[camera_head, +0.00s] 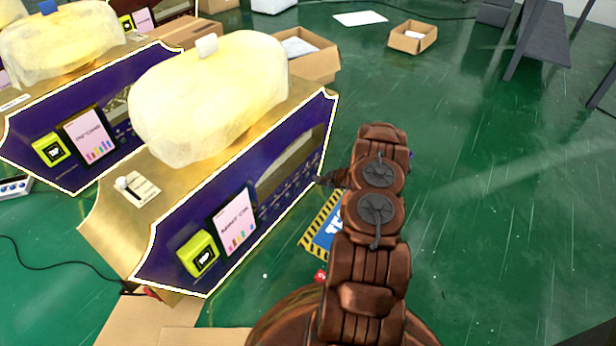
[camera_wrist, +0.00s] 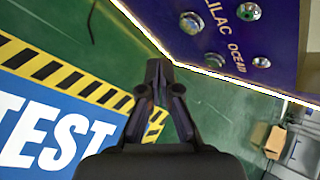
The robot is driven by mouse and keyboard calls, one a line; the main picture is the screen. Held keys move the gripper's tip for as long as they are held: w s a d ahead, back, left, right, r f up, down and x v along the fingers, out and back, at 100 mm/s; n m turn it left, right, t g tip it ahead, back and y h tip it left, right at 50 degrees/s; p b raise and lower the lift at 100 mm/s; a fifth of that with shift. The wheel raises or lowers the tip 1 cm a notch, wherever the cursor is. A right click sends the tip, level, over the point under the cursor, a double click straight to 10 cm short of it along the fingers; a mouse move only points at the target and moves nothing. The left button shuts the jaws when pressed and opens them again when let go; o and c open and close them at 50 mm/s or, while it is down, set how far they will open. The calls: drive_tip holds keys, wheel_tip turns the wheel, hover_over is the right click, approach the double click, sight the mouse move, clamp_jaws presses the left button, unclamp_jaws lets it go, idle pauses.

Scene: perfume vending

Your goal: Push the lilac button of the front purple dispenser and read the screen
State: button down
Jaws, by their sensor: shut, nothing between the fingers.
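The front purple dispenser (camera_head: 165,265) has a gold top and a purple front. Its screen (camera_head: 232,220) is lit, with dark text too small to read surely and coloured bars. In the wrist view, its purple panel (camera_wrist: 288,35) fills the top right, with the LILAC label (camera_wrist: 216,14), the OCEAN label and several round metal buttons. I cannot tell surely which button belongs to LILAC. My gripper (camera_head: 322,180) is shut and empty, near the right end of the front. In the wrist view, its fingertips (camera_wrist: 159,66) show just outside the panel's edge; contact is not visible.
A second purple dispenser (camera_head: 30,150) stands behind at the left. A yellow-green TAP reader (camera_head: 198,254) sits left of the screen. A blue TEST mat (camera_wrist: 40,130) with hazard stripes lies on the green floor. Cardboard boxes (camera_head: 412,38) stand behind.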

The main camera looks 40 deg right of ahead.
drive_tip(key=shift+w+a, duration=0.15)
drive_tip(key=shift+w, duration=0.55)
drive_tip(key=shift+w+a, duration=0.15)
drive_tip(key=shift+w, duration=0.55)
drive_tip(key=shift+w, duration=0.1)
idle(0.4)
drive_tip(key=shift+w+a, duration=0.1)
drive_tip(key=shift+w, duration=0.25)
drive_tip(key=shift+w+a, duration=0.15)
drive_tip(key=shift+w, duration=0.25)
idle(1.0)
drive_tip(key=shift+s+p, duration=0.15)
drive_tip(key=shift+p, duration=0.15)
drive_tip(key=shift+s+d, duration=0.25)
drive_tip(key=shift+s, duration=0.45)
drive_tip(key=s, duration=0.2)
drive_tip(key=s+d+p, duration=0.1)
drive_tip(key=s, duration=0.2)
idle(0.3)
